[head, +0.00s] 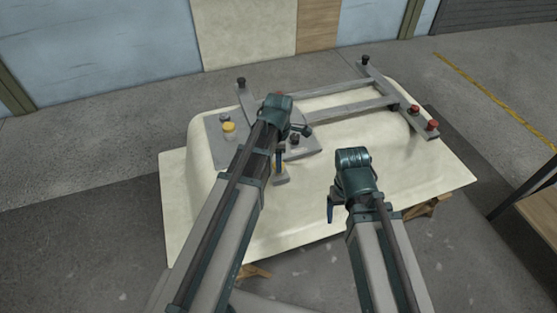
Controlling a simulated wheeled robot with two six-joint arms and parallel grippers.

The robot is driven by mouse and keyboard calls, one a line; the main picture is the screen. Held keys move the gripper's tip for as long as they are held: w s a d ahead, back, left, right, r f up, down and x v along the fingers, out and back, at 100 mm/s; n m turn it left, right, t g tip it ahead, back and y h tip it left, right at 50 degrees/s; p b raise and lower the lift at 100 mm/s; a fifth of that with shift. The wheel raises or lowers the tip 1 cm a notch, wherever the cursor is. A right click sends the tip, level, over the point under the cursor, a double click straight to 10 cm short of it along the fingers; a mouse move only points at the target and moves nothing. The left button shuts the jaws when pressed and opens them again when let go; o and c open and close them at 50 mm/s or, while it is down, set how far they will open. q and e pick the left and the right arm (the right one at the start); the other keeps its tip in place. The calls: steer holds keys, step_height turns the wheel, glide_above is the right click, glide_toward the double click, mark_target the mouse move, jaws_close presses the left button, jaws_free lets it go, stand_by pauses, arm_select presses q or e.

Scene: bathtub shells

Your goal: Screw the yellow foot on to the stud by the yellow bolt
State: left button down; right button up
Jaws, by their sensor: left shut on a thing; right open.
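Another yellow piece (229,128) stands on the grey plate to the left. My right gripper (331,209) is open and empty, right of the frame end and above the shell.
The grey frame (345,95) lies on an upturned cream tub shell (350,140). Black knobs (365,60) and red knobs (432,125) stand at its other ends. The grey plate (214,147) also holds a grey piece (224,117) and a dark piece (294,139).

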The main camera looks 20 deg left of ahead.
arm_select(q)
steer(key=m, duration=0.7)
steer(key=shift+c, duration=1.4)
jaws_free()
steer(key=shift+r, duration=0.1)
step_height(320, 180, up, 14)
steer(key=p, duration=1.4)
steer(key=shift+f+b, duration=0.3)
steer(key=shift+f, duration=0.1)
step_height(320, 180, down, 13)
steer(key=b, duration=1.3)
steer(key=shift+r, duration=0.1)
